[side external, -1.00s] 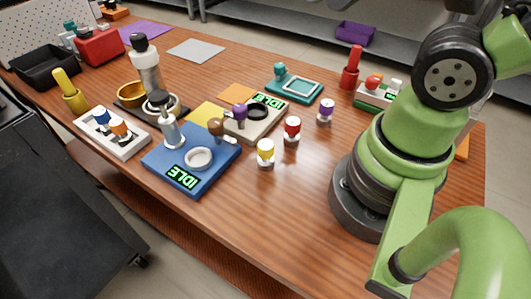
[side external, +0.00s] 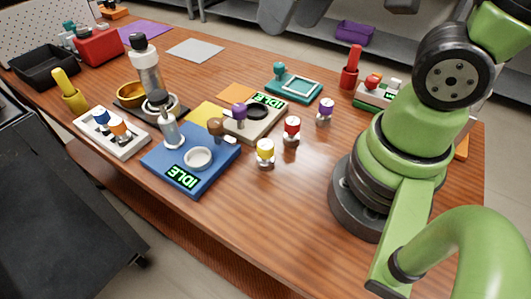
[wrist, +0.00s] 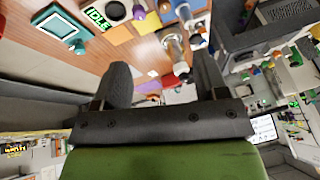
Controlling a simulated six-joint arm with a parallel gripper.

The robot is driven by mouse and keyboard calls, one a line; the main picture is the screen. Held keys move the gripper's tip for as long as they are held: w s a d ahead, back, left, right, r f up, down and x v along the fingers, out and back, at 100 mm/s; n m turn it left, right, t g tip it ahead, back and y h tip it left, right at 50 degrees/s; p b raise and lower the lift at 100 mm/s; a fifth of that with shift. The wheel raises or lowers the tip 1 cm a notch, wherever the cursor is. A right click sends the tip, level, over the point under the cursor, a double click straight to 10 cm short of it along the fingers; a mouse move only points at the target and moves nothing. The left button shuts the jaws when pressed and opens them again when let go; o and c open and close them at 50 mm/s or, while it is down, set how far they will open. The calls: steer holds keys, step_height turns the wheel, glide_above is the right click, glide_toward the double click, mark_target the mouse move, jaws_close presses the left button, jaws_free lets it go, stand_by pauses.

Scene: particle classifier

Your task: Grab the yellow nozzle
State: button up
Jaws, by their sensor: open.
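The yellow nozzle (side external: 265,149) stands upright on the wooden table, with a yellow cap band and a pale metallic base. It is just right of the blue station and beside a similar red nozzle (side external: 292,128). A similar purple nozzle (side external: 325,110) stands further back. My gripper (wrist: 162,75) shows in the wrist view with its two dark fingers spread and nothing between them. I cannot pick out the yellow nozzle in the wrist view.
A blue station (side external: 180,182) and a beige station (side external: 262,128), with upright parts on them, stand left of the nozzles. A white holder (side external: 126,146) lies further left. A teal frame (side external: 292,87) and a red bottle (side external: 350,68) stand behind. The table right of the nozzle is clear.

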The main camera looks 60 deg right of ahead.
steer(key=w+f+n+g+h, duration=0.1)
steer(key=w+f+n+g, duration=0.25)
steer(key=f, duration=0.45)
steer(key=n+g, duration=0.2)
steer(key=n, duration=0.1)
glide_above(265, 144)
steer(key=shift+m+h, duration=0.25)
steer(key=shift+h, duration=0.15)
steer(key=f, duration=0.8)
steer(key=shift+w+a, duration=0.15)
steer(key=shift+w, duration=0.2)
steer(key=f, duration=0.7)
steer(key=s+f, duration=0.1)
steer(key=f, duration=0.2)
steer(key=shift+d+f, duration=0.2)
steer(key=shift+f, duration=0.05)
steer(key=c, duration=1)
